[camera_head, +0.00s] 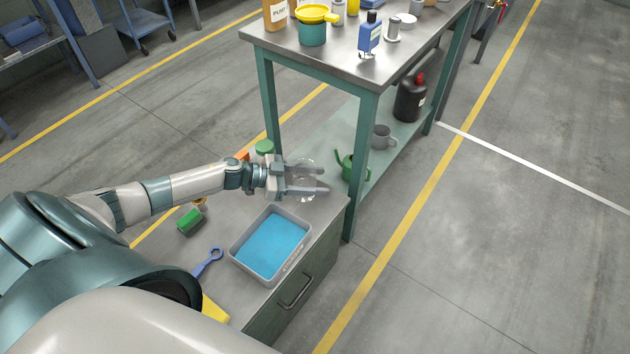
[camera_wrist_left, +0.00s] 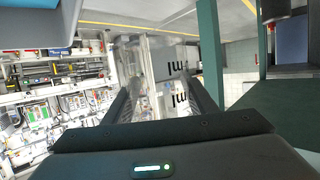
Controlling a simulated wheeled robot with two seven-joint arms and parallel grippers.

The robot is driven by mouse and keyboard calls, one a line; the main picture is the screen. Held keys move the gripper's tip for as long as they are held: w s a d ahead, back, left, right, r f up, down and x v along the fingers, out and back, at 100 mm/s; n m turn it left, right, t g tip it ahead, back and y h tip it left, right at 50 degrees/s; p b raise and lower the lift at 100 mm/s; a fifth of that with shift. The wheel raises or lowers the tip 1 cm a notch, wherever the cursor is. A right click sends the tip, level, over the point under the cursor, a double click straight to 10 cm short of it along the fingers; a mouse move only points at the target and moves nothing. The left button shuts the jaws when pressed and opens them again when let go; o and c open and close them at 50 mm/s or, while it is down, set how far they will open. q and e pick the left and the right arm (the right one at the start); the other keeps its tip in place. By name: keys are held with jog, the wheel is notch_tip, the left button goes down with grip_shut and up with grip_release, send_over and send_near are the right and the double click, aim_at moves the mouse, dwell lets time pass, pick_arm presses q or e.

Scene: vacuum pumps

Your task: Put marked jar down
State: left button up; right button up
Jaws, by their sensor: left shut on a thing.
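A clear, see-through jar (camera_head: 304,180) is between the fingers of my left gripper (camera_head: 318,181). The gripper is shut on it, over the far right end of the grey bench top (camera_head: 311,211). The wrist view shows the clear jar (camera_wrist_left: 172,62) between the two dark fingers, with black marks that look like "ml" on it. It is hard to make out against the background. I cannot tell whether the jar's bottom touches the bench top. My right gripper is not in view.
A grey tray with a blue inside (camera_head: 268,243) lies just in front of the gripper. A green block (camera_head: 190,221), a blue tool (camera_head: 208,262) and a green-lidded container (camera_head: 264,147) are nearby.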

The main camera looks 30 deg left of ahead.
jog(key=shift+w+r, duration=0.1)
